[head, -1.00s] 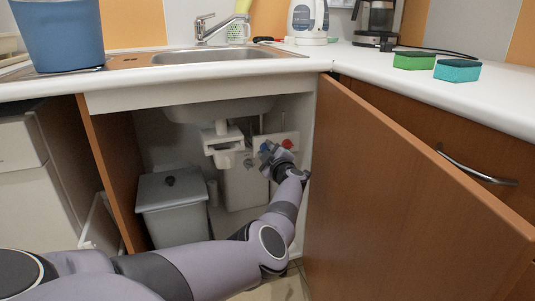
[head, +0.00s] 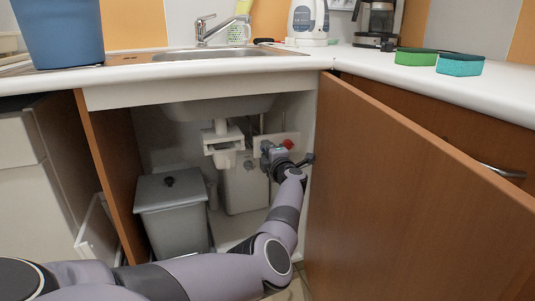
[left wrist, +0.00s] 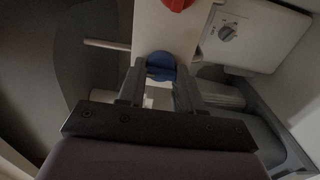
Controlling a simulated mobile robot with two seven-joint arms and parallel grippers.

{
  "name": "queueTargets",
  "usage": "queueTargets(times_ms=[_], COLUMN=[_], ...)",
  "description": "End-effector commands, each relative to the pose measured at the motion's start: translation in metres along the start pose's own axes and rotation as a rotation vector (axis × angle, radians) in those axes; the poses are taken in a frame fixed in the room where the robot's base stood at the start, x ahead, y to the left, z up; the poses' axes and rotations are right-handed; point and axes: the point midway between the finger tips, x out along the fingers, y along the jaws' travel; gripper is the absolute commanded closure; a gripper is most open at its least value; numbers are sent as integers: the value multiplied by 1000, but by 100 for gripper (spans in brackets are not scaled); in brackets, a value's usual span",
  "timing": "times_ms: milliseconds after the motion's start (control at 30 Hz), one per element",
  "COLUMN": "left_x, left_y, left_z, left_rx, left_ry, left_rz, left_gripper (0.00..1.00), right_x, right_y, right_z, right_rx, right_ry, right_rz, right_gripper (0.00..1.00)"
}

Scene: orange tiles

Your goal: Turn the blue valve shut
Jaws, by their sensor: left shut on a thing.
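The blue valve (left wrist: 161,66) shows in the left wrist view, between the two fingers of my left gripper (left wrist: 160,88). The gripper is shut on the valve. In the head view my left gripper (head: 272,152) is inside the open cabinet under the sink and hides most of the valve. A red valve (left wrist: 178,3) sits above the blue one in the left wrist view, and right of the gripper in the head view (head: 288,144). Both are on a white panel (left wrist: 150,25). My right gripper is not in view.
The open cabinet door (head: 390,190) stands close to the right of my arm. A grey bin (head: 172,210) stands in the cabinet at left. The white drain trap (head: 222,145) hangs left of the gripper. A white box with a dial (left wrist: 250,35) is beside the valves.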

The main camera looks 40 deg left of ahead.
Motion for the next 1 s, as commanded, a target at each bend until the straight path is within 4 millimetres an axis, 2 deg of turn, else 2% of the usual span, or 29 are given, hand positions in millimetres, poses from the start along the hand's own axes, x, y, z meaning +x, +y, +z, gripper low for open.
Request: queueTargets(times_ms=[467,500,567,867,1000], left_x=[0,0,0,0,0], left_y=[-1,-1,-1,0,2], left_z=[1,1,1,0,0], left_rx=[-14,-14,-14,-8,48], left_ry=[-1,-1,-1,-1,0], left_rz=[-2,-2,-2,-1,-1], left_gripper=[96,56,40,40,40], right_x=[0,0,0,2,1], right_y=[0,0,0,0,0], right_z=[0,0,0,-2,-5], right_rx=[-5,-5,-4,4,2], right_ry=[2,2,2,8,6], right_rz=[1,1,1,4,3], right_gripper=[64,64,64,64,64])
